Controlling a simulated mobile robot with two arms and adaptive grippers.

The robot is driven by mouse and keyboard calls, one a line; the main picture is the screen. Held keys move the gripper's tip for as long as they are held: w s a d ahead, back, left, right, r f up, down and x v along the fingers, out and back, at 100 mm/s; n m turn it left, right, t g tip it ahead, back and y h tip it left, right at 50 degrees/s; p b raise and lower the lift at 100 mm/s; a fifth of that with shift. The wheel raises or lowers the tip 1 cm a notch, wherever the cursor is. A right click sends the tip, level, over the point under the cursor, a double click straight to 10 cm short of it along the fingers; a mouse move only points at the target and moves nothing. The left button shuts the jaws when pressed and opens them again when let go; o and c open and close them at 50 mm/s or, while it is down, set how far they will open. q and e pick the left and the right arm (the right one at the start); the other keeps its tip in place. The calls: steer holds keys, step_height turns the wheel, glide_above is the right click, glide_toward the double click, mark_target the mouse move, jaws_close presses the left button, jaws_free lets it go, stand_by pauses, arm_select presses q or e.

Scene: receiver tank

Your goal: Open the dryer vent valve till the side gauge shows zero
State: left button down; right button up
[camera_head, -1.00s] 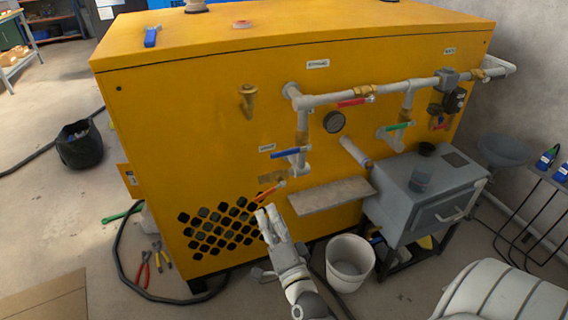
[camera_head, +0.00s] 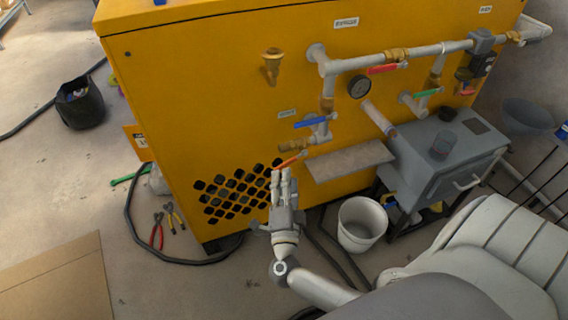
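My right gripper (camera_head: 283,172) is at the lower middle of the head view. Its two fingers point up with a narrow gap between them, and their tips are at the orange valve handle (camera_head: 292,159). I cannot tell whether they touch it. The orange handle sits low on the pipework, below a blue handle (camera_head: 311,122). The round side gauge (camera_head: 360,87) is on the yellow cabinet (camera_head: 210,110), right of the pipe. Its needle is too small to read. Small labels are on the cabinet, and I cannot tell which valve is the dryer vent. My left gripper is out of view.
A red handle (camera_head: 382,69) and a green handle (camera_head: 427,93) are on pipes to the right. A grey shelf (camera_head: 347,160) juts out beside the gripper. A grey box (camera_head: 445,150) and a white bucket (camera_head: 360,224) stand to the right. Pliers (camera_head: 157,230) and a black hose (camera_head: 135,225) lie on the floor.

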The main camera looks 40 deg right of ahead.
mark_target(285, 166)
steer(key=x, duration=0.4)
steer(key=shift+w+d, duration=0.4)
steer(key=shift+w, duration=0.1)
steer(key=shift+w+d+r, duration=0.1)
steer(key=shift+w+d, duration=0.05)
steer(key=shift+w, duration=0.1)
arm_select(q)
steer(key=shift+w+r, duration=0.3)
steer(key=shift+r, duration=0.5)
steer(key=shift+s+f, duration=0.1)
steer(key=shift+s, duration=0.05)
arm_select(e)
jaws_close()
